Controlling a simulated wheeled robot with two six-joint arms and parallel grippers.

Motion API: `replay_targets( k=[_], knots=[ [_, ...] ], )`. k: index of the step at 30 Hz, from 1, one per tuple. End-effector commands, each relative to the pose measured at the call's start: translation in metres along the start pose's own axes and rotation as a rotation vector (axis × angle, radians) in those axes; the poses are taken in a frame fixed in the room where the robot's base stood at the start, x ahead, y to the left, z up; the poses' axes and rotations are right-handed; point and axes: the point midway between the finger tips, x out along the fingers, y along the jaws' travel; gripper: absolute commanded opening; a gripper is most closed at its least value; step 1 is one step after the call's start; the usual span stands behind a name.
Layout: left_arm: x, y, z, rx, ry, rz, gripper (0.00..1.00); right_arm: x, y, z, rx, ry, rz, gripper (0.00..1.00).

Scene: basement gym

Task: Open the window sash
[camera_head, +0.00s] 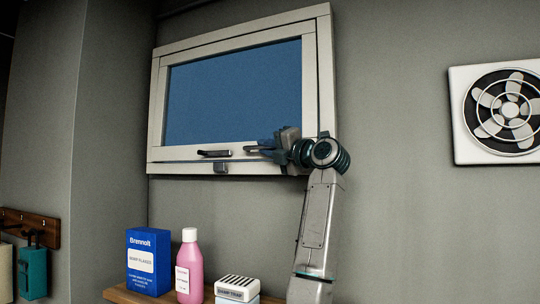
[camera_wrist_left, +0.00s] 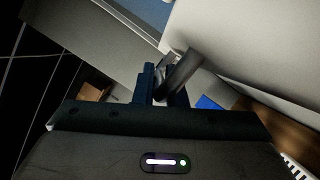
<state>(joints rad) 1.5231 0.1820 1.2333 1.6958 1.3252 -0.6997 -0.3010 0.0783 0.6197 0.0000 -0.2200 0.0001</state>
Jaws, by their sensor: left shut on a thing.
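The window sash (camera_head: 180,154) is a pale frame around a blue pane, set in a pale outer frame (camera_head: 326,80) on the wall. A dark handle (camera_head: 213,153) lies along its bottom rail, with a small grey block (camera_head: 221,168) below it. My left gripper (camera_head: 250,149) is at the bottom rail, just right of the handle's visible part. In the left wrist view, a dark handle bar (camera_wrist_left: 184,70) sits between the fingers (camera_wrist_left: 163,92), which are shut on it. I cannot tell whether the sash stands slightly off its frame. My right gripper is out of view.
Below the window, a wooden shelf (camera_head: 122,295) holds a blue box (camera_head: 147,240), a pink bottle (camera_head: 189,270) and a white slotted box (camera_head: 237,286). A fan (camera_head: 509,111) is on the wall at the right. A hook rack (camera_head: 40,225) is at the far left.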

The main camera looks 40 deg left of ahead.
Motion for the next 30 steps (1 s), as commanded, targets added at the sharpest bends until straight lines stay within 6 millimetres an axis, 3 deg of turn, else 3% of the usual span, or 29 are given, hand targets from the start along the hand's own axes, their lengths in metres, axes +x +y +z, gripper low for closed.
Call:
replay_targets(
  k=[1, 6, 18, 23, 30],
  knots=[
    [-0.005, 0.002, -0.011, 0.012, 0.001, -0.008, 0.00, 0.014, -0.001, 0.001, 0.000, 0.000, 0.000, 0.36],
    [-0.014, 0.028, -0.035, 0.099, 0.001, -0.044, 0.00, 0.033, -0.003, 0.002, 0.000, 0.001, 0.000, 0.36],
    [-0.033, 0.103, -0.085, 0.266, -0.005, -0.110, 0.00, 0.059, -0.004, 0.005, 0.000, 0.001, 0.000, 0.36],
    [-0.036, 0.116, -0.091, 0.269, -0.004, -0.110, 0.00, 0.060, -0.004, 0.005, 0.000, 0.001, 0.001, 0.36],
    [-0.036, 0.116, -0.091, 0.271, -0.003, -0.111, 0.00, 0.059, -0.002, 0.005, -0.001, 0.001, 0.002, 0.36]
  ],
)
